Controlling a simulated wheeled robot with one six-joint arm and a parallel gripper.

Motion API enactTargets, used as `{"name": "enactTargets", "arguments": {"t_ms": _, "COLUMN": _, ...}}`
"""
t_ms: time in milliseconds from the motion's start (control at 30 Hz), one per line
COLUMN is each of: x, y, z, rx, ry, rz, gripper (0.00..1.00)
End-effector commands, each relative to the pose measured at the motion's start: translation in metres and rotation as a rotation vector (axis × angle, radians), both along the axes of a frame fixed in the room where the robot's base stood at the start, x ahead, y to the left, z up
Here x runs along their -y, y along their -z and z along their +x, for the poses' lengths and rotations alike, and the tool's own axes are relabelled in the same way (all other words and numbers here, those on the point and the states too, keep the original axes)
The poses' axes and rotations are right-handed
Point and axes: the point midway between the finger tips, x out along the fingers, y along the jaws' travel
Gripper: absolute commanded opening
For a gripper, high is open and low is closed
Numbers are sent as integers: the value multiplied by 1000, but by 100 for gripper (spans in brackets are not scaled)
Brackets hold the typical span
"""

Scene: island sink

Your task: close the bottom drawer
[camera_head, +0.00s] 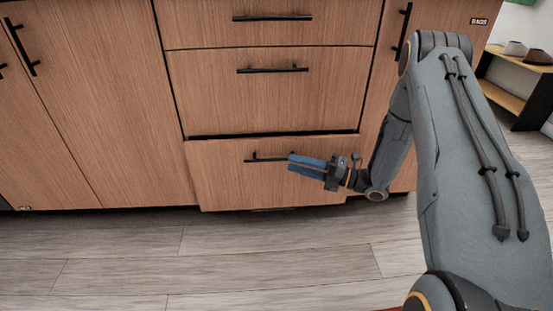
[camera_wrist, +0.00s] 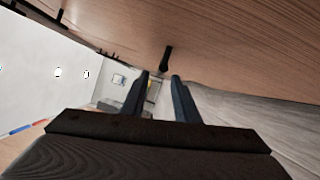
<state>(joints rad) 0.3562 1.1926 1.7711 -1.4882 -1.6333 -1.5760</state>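The bottom drawer (camera_head: 225,187) has a wood-grain front and stands a little out from the cabinet, with a dark gap along its top edge. Its black bar handle (camera_head: 262,160) is partly hidden behind my gripper. My gripper (camera_head: 291,162) is in front of the right half of the drawer, its blue fingers pointing left along the handle. In the wrist view, the fingers (camera_wrist: 160,76) are apart with nothing between them. A black handle end (camera_wrist: 166,60) shows just beyond the fingertips, against a wood front. I cannot tell whether the fingers touch the drawer or handle.
A middle drawer (camera_head: 270,100) and a top drawer (camera_head: 270,35) above look shut. Cabinet doors (camera_head: 95,110) flank them on the left. The plank floor (camera_head: 220,260) in front is clear. A shelf unit (camera_head: 515,98) stands at the far right.

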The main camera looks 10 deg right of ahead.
Motion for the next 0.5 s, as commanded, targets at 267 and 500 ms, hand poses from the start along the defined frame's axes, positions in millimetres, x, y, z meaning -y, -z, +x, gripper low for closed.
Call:
{"name": "enactTargets", "arguments": {"t_ms": 267, "x": -46, "y": -1, "z": 17, "rx": -1, "ry": -12, "rz": -1, "gripper": 28}}
{"name": "enactTargets", "arguments": {"t_ms": 500, "x": -64, "y": -4, "z": 26, "rx": -1, "ry": -6, "rz": -1, "gripper": 28}}
